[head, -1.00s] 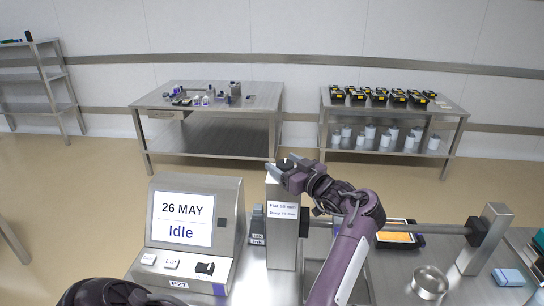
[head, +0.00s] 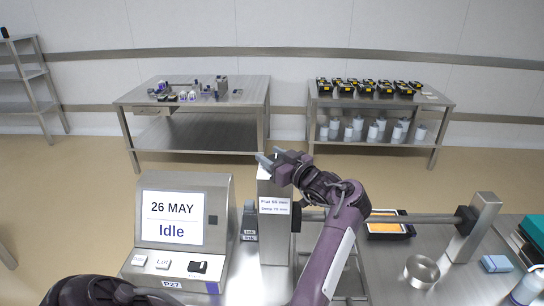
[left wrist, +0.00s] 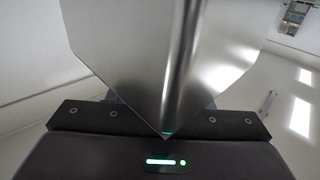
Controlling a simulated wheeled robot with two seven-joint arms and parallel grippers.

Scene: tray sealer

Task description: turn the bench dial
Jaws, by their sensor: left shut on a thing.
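The bench dial appears to be at the top of an upright metal post with a printed label (head: 275,206), but I cannot make it out clearly now. My left gripper (head: 270,158) is at the post's top, its fingers pointing left, shut on what seems to be the dial, which the fingers hide. My right gripper is not in view.
A control console (head: 180,230) reading "26 MAY Idle" stands left of the post. Two tables stand at the back.

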